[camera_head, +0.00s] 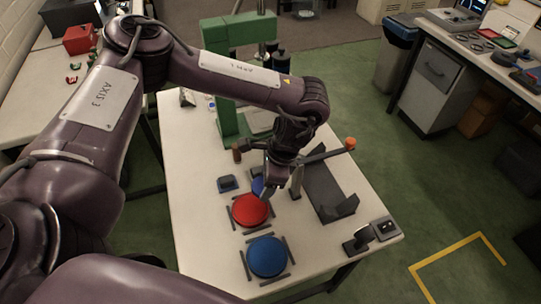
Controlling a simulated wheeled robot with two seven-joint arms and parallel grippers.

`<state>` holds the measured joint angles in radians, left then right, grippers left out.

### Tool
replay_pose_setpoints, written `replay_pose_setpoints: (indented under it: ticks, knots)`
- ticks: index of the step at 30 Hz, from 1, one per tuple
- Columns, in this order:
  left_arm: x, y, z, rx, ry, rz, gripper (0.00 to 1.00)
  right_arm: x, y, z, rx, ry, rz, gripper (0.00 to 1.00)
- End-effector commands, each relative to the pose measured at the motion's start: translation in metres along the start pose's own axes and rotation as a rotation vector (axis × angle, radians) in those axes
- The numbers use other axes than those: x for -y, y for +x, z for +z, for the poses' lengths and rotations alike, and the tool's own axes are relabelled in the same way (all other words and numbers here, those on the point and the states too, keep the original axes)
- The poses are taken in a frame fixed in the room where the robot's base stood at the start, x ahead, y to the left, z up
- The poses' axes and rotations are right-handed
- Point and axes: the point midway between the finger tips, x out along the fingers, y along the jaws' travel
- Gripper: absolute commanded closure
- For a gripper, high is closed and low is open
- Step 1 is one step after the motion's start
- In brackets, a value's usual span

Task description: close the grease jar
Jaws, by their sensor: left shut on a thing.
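A round red lid-like disc (249,211) lies on the white table, framed by short dark bars. A matching blue disc (267,257) sits in front of it, also between dark bars. I cannot tell which belongs to the grease jar. My left gripper (271,188) points down at the far right rim of the red disc and looks shut on that rim, though the contact is small and partly hidden. A small blue thing (257,186) shows behind the fingers, mostly covered. My right gripper is out of view.
A dark channel-shaped fixture (325,188) stands right of the gripper, and a bar with an orange knob (350,144) reaches out behind it. A green press (228,75) stands at the back. Small dark boxes sit at the front right corner (385,228).

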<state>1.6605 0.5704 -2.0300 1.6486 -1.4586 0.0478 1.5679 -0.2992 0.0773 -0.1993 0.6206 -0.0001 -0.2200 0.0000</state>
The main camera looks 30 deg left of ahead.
Motion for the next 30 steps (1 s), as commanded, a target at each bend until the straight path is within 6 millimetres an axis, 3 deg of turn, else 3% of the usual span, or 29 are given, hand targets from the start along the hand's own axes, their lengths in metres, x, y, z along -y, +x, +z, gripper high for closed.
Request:
replay_pose_setpoints:
  ticks: [9,15,21,30]
  knots:
    - [-0.064,0.035,-0.002,0.001,-0.610,0.198,0.61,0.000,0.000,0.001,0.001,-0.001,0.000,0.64]
    - [-0.088,0.048,-0.001,0.000,-0.898,0.283,0.61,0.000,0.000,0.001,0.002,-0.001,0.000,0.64]
    - [-0.095,0.051,-0.001,-0.002,-1.008,0.312,0.61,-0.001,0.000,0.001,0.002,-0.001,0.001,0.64]
    - [-0.095,0.051,-0.001,-0.003,-1.013,0.312,0.61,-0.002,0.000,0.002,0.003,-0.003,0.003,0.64]
